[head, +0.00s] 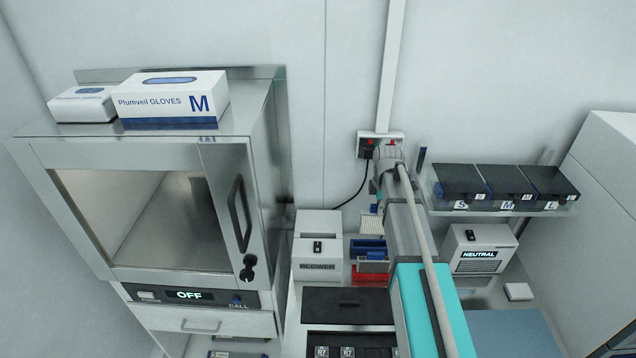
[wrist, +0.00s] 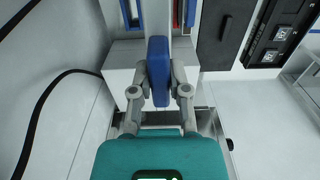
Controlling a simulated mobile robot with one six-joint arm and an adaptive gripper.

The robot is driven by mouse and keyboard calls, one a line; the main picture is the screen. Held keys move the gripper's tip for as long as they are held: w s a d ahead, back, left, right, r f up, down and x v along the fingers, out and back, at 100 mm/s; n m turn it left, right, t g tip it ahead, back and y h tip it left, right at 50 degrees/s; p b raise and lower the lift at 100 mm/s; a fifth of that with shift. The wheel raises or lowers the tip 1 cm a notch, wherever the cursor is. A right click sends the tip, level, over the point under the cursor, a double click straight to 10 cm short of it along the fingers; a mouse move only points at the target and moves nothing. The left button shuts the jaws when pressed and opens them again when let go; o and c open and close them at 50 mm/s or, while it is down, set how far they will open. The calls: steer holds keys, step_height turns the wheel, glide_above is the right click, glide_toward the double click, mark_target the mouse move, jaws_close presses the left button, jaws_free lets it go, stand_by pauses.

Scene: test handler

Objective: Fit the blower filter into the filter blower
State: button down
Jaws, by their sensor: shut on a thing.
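My gripper (wrist: 159,82) is shut on the blower filter, whose blue edge (wrist: 158,62) stands between the two fingertips in the wrist view. In the head view a small pale, ribbed piece (head: 369,225) shows beside my arm's end and looks like the same filter, held above the bench. The filter blower (head: 318,257) is a white box labelled BLOWER, with a small black panel, left of my arm. The filter is apart from the blower. The fingertips are largely hidden behind my arm in the head view, and I cannot make out the blower's opening.
Blue (head: 368,247) and red (head: 370,272) holders stand right of the blower. In front are a dark lid (head: 348,306) and a black labelled tray. A steel cabinet (head: 150,200) stands left, a NEUTRAL unit (head: 478,252) right. A black cable (wrist: 35,130) runs along the wall.

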steer(key=s+r+p, duration=0.1)
steer(key=r, duration=0.1)
steer(key=s+r+p, duration=0.1)
steer(key=r, duration=0.1)
steer(key=shift+s+p, duration=0.1)
steer(key=shift+p, duration=0.3)
steer(key=shift+s+f, duration=0.1)
